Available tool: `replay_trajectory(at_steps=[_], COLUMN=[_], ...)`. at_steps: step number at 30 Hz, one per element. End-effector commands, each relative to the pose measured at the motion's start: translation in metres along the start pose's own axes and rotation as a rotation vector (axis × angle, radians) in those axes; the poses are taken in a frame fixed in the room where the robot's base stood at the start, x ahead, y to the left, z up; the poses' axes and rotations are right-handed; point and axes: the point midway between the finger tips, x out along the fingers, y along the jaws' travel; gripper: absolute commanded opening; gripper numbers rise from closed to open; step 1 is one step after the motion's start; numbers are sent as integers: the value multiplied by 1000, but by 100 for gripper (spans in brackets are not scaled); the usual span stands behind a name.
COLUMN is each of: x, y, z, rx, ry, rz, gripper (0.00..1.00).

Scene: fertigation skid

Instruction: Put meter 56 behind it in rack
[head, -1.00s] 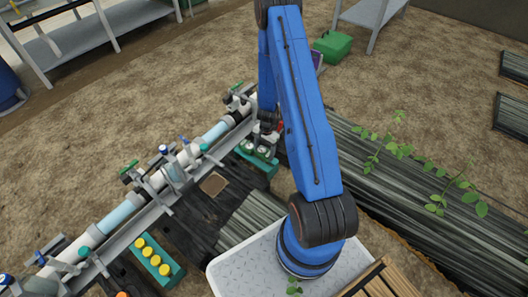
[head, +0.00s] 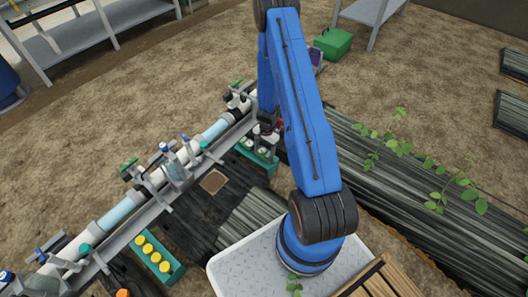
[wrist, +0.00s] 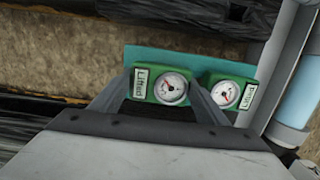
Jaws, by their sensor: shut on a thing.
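A green meter with a round white dial (wrist: 172,87) and a white label sits between the fingers of my gripper (wrist: 162,104) in the wrist view. My gripper is shut on it. A second green meter (wrist: 226,95) with a dial and label stands just right of it, outside the right finger. No number 56 is readable on either one. Behind both is the teal rack (wrist: 150,54). In the head view the teal rack (head: 262,164) lies below the end of my arm, with pale dials in it. Whether the held meter is seated or raised I cannot tell.
White and light-blue pipework (head: 115,216) with valves runs diagonally close to the rack. Another teal rack with several yellow caps (head: 147,249) stands at lower left. A green box (head: 333,43) is on the ground at the back. Pipe (wrist: 295,108) also passes close on the wrist view's right.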

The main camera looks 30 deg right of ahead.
Motion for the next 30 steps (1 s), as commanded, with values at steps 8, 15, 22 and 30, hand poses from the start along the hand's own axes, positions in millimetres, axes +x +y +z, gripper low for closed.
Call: replay_trajectory(at_steps=[8, 15, 22, 30], x=[7, 9, 8, -5], y=[0, 0, 0, -1], z=[-1, -1, -1, 0], rx=[0, 0, 0, -1], ry=[0, 0, 0, 1], rz=[0, 0, 0, -2], gripper=[44, 90, 90, 90])
